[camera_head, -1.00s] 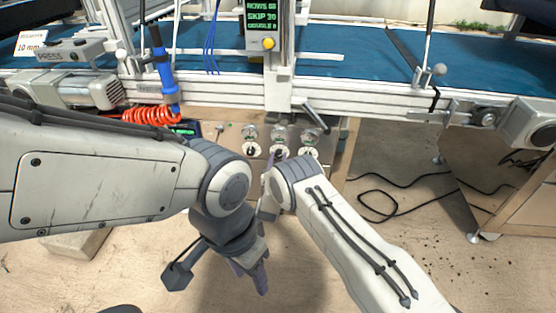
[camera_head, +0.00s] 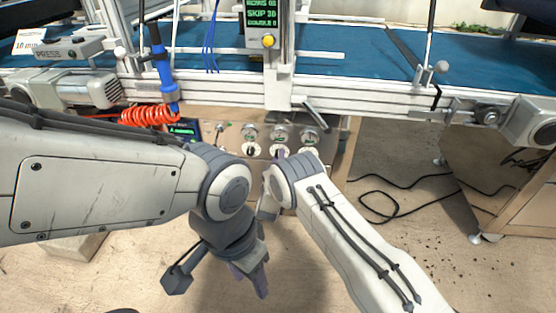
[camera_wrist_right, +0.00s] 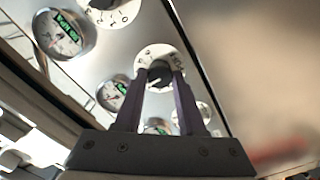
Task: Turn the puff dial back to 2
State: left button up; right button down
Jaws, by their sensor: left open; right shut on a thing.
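The control panel (camera_head: 230,140) under the conveyor has a row of white dials with round gauges above them. My right gripper (camera_wrist_right: 159,76) is shut on the black knob of one white dial (camera_wrist_right: 144,54), one finger on each side. In the head view this is the middle dial (camera_head: 272,151), partly hidden by my right gripper (camera_head: 281,156). The dial's label and setting are too small or covered to read. My left gripper (camera_head: 250,284) hangs open and empty below the panel, over the floor.
A second dial (camera_wrist_right: 110,14) and a gauge (camera_wrist_right: 62,36) are close by in the wrist view. A coiled orange hose (camera_head: 150,116) hangs left of the panel. A black cable (camera_head: 385,205) lies on the floor at right.

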jog(key=n, duration=0.5)
jog(key=shift+n, duration=0.3)
jog(key=shift+a, duration=0.1)
dwell(0.3)
jog(key=c, duration=0.5)
grip_release()
jog(key=s+a+p, duration=0.1)
jog(key=s+p, duration=0.2)
jog(key=s, duration=0.7)
jog(key=shift+s+a, duration=0.15)
jog(key=shift+s, duration=0.1)
